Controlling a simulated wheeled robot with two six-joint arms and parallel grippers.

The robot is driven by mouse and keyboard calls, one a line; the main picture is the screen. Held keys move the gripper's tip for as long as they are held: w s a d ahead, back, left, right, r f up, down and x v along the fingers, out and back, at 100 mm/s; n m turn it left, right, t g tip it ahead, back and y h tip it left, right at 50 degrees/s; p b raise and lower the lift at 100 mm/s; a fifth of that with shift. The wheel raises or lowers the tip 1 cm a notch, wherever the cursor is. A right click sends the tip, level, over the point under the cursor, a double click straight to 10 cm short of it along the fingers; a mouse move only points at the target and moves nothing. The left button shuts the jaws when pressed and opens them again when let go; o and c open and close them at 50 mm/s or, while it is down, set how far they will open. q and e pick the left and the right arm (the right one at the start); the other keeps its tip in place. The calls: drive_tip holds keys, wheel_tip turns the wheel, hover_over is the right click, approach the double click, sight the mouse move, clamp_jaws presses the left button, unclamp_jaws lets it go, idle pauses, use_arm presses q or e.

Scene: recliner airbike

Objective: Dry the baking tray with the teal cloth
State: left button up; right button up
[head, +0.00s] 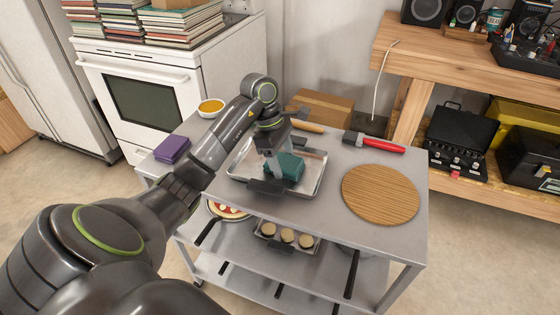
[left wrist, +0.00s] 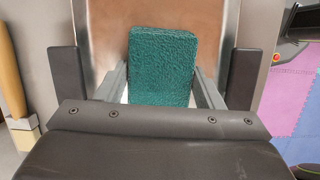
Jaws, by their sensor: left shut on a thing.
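The metal baking tray (head: 316,168) lies on the top of a grey cart, with dark handles at its near and far ends. My left gripper (head: 277,162) points down over the tray and is shut on the teal cloth (head: 289,169). The cloth is a thick, textured block inside the tray's rim; I cannot tell whether it presses on the tray floor. In the left wrist view the cloth (left wrist: 162,66) sits between the two fingers, with the brownish tray surface (left wrist: 213,35) behind it. Part of the tray is hidden by my arm. My right gripper is not in view.
On the cart top (head: 335,215) are a round wooden board (head: 380,194), a red-handled tool (head: 374,142), a purple block (head: 172,150) and an orange-filled bowl (head: 211,107). Lower shelves hold a pan (head: 228,211) and a small tray of round items (head: 287,236).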

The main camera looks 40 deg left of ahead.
use_arm(q)
drive_tip(key=shift+w, duration=0.8)
drive_tip(key=shift+s, duration=1.6)
drive_tip(key=shift+w, duration=1.55)
drive_tip(key=shift+s+r, duration=0.1)
drive_tip(key=shift+s, duration=1.4)
drive_tip(key=shift+w, duration=1.5)
drive_tip(key=shift+s, duration=1.5)
drive_tip(key=shift+w, duration=1.5)
drive_tip(key=shift+s+a, duration=0.65)
drive_tip(key=shift+a, duration=0.15)
drive_tip(key=shift+s+a, duration=0.6)
drive_tip(key=shift+s, duration=0.2)
